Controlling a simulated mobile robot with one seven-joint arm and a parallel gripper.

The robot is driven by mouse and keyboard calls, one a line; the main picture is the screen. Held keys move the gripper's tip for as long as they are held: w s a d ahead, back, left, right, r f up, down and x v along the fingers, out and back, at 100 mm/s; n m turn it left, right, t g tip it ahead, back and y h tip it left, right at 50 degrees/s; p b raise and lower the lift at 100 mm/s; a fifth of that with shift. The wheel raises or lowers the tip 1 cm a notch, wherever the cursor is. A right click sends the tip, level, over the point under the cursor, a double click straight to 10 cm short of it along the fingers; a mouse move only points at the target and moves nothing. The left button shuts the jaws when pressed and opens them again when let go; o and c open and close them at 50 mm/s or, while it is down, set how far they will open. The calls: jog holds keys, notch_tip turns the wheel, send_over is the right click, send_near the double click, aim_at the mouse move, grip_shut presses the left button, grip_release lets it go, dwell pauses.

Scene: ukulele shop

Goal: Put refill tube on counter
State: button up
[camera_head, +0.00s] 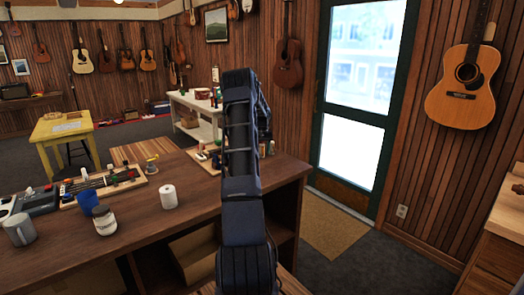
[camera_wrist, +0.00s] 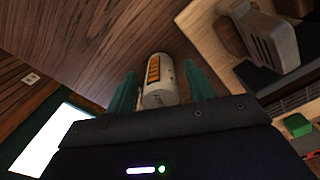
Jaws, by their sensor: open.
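A white cylinder with an orange marked label, which looks like the refill tube (camera_wrist: 158,82), shows in the wrist view. It lies between the two green fingers of my gripper (camera_wrist: 160,78), with dark gaps beside it. My gripper is open. What the tube rests on cannot be told. In the head view my dark arm rises in front of the middle, and neither my gripper nor the tube can be made out. The brown wooden counter (camera_head: 125,240) spans the lower left.
On the counter are a grey mug (camera_head: 19,229), a blue cup (camera_head: 88,200), a jar (camera_head: 104,221), a white roll (camera_head: 168,196) and a tool tray (camera_head: 105,183). Bare wood shows along its front. A green door (camera_head: 363,100) stands beyond.

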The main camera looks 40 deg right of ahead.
jog(key=shift+r, duration=0.15)
notch_tip(320, 180, up, 11)
jog(key=shift+r, duration=0.1)
jog(key=s+a+r+n+t, duration=0.1)
jog(key=s+a+r, duration=0.4)
jog(key=a, duration=0.6)
jog(key=s+a+r+n, duration=0.1)
jog(key=s+a+r, duration=0.2)
jog(key=a+r, duration=0.6)
jog(key=s+a+r+n+t, duration=0.1)
jog(key=s+a+r, duration=0.25)
jog(key=a, duration=0.95)
jog(key=s+a+n+t, duration=0.1)
jog(key=s+a, duration=1.3)
jog(key=s+a+f+n, duration=0.1)
jog(key=s+a+f, duration=0.2)
jog(key=s, duration=0.4)
jog(key=s+a+f+n+t, duration=0.1)
jog(key=s+a+f, duration=0.3)
jog(key=s, duration=0.3)
jog(key=shift+s+a+t, duration=0.25)
jog(key=shift+a+t, duration=0.05)
jog(key=shift+a, duration=0.2)
